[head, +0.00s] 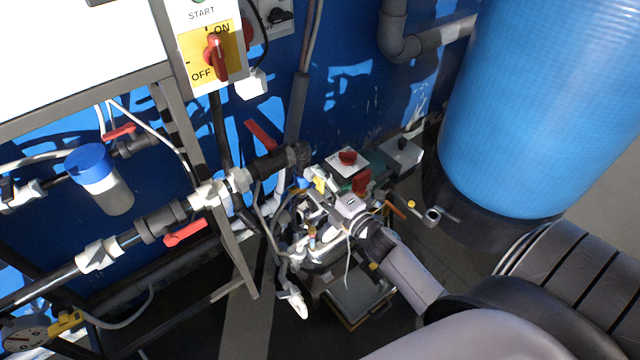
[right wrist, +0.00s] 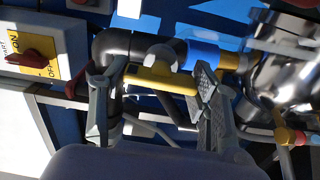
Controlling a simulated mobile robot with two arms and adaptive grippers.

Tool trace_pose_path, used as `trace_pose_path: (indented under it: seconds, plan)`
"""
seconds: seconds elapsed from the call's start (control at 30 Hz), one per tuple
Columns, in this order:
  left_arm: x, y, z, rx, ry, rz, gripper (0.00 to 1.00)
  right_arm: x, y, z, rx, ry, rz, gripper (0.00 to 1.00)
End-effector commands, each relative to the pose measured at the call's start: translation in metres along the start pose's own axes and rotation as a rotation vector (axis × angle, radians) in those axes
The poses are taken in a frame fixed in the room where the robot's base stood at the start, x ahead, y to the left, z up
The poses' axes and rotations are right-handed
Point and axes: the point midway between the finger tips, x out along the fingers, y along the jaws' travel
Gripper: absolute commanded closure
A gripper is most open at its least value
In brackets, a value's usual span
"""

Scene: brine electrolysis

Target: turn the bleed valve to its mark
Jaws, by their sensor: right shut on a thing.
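The yellow bar handle (right wrist: 160,78), which I take for the bleed valve's, lies between the fingers of my right gripper (right wrist: 162,90) in the right wrist view. The gripper is shut on it. The handle sits beside a grey pipe elbow (right wrist: 112,45) and a blue fitting (right wrist: 203,55). In the head view my right gripper (head: 322,203) reaches up and left into the crowded pipework. A small yellow part (head: 320,184) shows near its fingertips. I cannot make out the valve's mark. My left gripper is not in view.
A switch panel with a red knob (head: 217,57) is on the upper left. Pipes with red-handled valves (head: 186,233) run along the left. A large blue tank (head: 550,100) stands at the right. A shiny metal vessel (right wrist: 285,65) is close to the right finger.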

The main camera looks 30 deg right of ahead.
Motion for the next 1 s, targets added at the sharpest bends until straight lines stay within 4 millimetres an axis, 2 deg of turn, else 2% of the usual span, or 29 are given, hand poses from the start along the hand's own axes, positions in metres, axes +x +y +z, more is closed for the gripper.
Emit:
trace_pose_path:
  seconds: [0.6, 0.63, 0.93, 1.0]
  plan:
    - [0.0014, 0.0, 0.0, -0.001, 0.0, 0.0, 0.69, -0.0006, -0.0015, -0.0008, -0.045, 0.001, -0.003, 0.72]
    - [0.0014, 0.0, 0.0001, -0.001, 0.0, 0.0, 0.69, -0.0006, -0.0016, -0.0008, -0.045, 0.001, -0.003, 0.43]
    - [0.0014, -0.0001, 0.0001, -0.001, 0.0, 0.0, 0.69, -0.0003, -0.0009, -0.0003, -0.043, 0.001, -0.001, 0.23]
    - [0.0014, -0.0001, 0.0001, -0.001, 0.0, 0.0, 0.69, -0.0002, -0.0007, -0.0003, -0.042, 0.0, -0.001, 0.23]
